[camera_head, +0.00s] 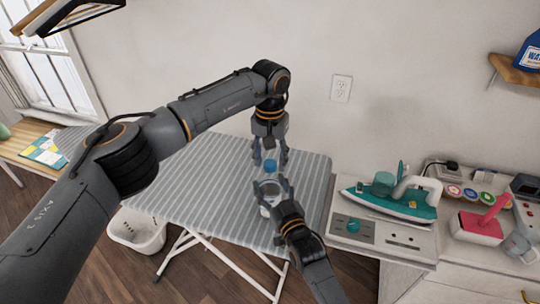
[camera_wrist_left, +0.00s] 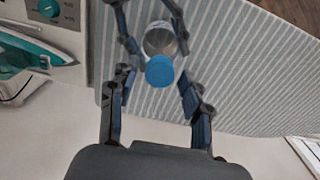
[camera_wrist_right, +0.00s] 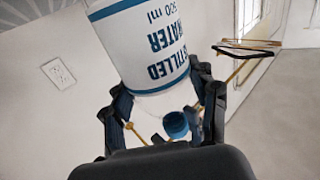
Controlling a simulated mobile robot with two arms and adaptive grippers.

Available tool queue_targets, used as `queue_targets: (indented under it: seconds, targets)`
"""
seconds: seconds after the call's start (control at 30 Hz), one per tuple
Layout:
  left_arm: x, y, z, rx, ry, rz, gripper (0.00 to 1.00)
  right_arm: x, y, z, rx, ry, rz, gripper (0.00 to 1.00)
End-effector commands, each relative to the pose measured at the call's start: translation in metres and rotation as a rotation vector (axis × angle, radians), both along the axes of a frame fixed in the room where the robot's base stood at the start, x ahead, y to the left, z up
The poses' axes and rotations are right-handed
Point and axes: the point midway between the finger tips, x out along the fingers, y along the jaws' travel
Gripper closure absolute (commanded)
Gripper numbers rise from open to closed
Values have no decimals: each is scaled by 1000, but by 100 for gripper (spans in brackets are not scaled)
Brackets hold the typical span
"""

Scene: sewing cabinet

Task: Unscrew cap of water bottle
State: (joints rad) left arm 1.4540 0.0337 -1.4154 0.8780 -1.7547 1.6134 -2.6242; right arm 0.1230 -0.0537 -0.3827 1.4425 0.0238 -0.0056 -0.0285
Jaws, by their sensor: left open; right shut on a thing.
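The water bottle (camera_head: 266,208) stands upright over the striped ironing board. Its blue cap (camera_head: 270,164) is at the top and also shows in the left wrist view (camera_wrist_left: 159,71). In the right wrist view the white and blue label of the bottle (camera_wrist_right: 150,45) reads "500 ml". My right gripper (camera_head: 270,186) is shut around the upper part of the bottle, below the cap. My left gripper (camera_head: 270,158) points down from above and is open, with a finger on each side of the cap and gaps between. I cannot tell whether the bottle's base touches the board.
The ironing board (camera_head: 190,185) is otherwise bare around the bottle. A teal iron (camera_head: 395,203) stands on a white cabinet to the right. A red object (camera_head: 480,225) is beyond it. A white basket (camera_head: 140,230) is on the floor at left. A wall shelf (camera_head: 512,70) is at upper right.

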Motion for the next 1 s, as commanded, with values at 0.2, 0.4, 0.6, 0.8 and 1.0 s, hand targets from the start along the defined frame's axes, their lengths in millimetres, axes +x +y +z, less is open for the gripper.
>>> queue_targets:
  seconds: [0.2, 0.4, 0.6, 0.8, 1.0]
  targets:
    - [0, 0, 0, 0, 0, 0, 88, 0, 0, -1, -1, 3, 0, 100]
    - [0, 0, 0, 0, 0, 2, 100, 0, 0, -1, -1, 3, 0, 100]
    - [0, 0, 0, 1, 0, 182, 100, 0, 0, -1, -1, 3, 0, 100]
    - [0, 0, 0, 1, 1, 582, 100, 0, 0, -1, -1, 3, 0, 100]
    - [0, 0, 1, 3, 2, 990, 100, 0, 0, -1, -1, 3, 0, 100]
